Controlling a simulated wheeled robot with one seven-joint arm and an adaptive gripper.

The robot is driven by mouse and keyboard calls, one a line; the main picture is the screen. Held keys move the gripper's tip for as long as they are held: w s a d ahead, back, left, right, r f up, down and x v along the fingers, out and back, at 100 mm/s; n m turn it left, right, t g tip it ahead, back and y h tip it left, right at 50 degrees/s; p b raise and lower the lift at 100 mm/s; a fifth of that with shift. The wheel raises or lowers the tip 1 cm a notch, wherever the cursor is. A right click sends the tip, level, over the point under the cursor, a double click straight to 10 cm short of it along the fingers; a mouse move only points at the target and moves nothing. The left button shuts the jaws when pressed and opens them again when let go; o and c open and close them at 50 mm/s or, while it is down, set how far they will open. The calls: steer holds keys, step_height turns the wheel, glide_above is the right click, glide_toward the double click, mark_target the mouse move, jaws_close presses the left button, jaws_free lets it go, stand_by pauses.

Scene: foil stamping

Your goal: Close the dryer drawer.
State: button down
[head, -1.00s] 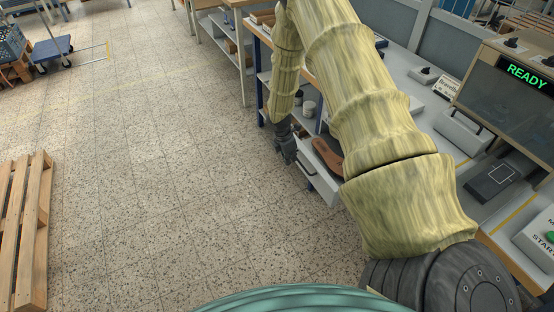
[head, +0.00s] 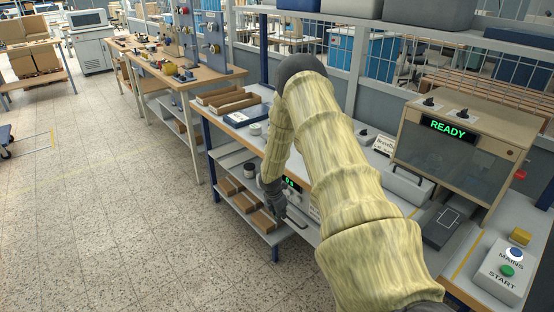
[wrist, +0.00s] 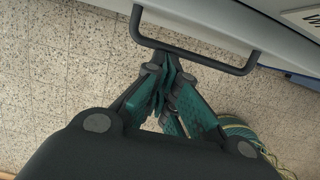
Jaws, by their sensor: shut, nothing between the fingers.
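The dryer drawer shows in the wrist view as a pale grey front (wrist: 225,22) with a black bar handle (wrist: 200,59). My gripper (wrist: 163,68) is shut and empty, its fingertips close to the handle's lower edge; I cannot tell whether they touch it. In the head view my gripper (head: 279,210) is low at the bench front, beside the drawer's handle (head: 297,220). My arm hides most of the drawer there, so how far it stands out cannot be told. A green dryer display (head: 289,183) shows partly above it.
The bench top carries a machine (head: 458,155) reading READY and a START box (head: 505,272) at the right. A lower shelf with cardboard bins (head: 245,202) stands left of my gripper. The tiled floor (head: 130,220) at the left is clear.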

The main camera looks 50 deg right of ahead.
steer(key=shift+d+r, duration=0.1)
steer(key=shift+d, duration=0.25)
steer(key=w+a+r, duration=0.1)
steer(key=a+r, duration=0.5)
steer(key=r, duration=0.4)
steer(key=shift+a+r+b, duration=0.15)
steer(key=shift+a+b, duration=0.2)
stand_by(0.3)
